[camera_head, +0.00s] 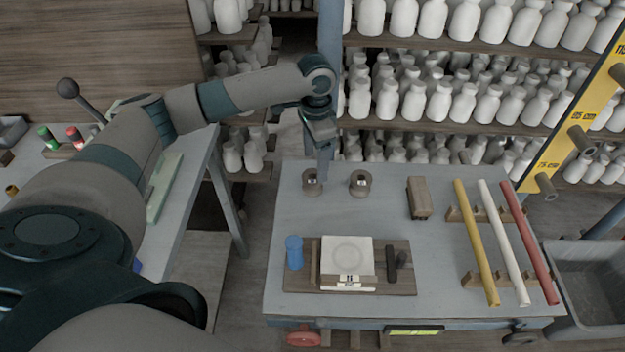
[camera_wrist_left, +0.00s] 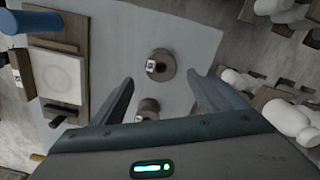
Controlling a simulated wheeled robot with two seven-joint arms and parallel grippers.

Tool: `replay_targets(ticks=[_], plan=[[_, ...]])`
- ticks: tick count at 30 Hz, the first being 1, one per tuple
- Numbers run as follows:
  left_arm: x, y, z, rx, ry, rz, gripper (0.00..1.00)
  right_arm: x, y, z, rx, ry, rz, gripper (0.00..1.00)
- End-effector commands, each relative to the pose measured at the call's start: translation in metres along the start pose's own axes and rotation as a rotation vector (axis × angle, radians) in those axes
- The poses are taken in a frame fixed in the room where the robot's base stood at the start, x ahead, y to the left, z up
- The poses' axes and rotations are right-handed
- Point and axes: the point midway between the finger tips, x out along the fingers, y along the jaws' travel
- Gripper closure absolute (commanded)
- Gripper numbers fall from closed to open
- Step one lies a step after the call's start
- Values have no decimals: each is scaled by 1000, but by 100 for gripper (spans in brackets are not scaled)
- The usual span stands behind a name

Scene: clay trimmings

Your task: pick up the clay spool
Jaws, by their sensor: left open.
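Two brown clay-coloured spools stand on the grey table, each with a small pale label on top. In the head view the left spool (camera_head: 312,182) and the right spool (camera_head: 360,183) are near the far edge. In the left wrist view the left spool (camera_wrist_left: 166,67) is just beyond the fingertips, and the other spool (camera_wrist_left: 148,106) is nearer the palm, partly hidden. I cannot tell which one is the task's spool. My left gripper (camera_head: 324,168) points down above the table by the spools; its spread fingers (camera_wrist_left: 160,82) are open and empty. My right gripper is not in view.
A wooden board (camera_head: 300,281) bears a white tile (camera_head: 347,256), with a blue cylinder (camera_head: 294,252) beside the tile. A brown block (camera_head: 419,198) and yellow, white and red rods on wooden racks lie right. Shelves of white bottles (camera_head: 439,101) stand behind the table.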

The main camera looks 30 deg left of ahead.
Motion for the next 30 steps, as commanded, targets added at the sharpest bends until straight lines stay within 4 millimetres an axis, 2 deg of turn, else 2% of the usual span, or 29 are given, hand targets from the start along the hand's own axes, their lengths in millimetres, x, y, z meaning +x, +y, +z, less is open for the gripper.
replay_targets(ticks=[6, 20, 30], plan=[[16, 0, 0, 1, 1, 0, 32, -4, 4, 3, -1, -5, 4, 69], [21, -1, 2, -1, -2, 0, 32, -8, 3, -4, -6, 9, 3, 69], [60, -3, 7, 1, 0, 0, 32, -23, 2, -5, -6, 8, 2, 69]])
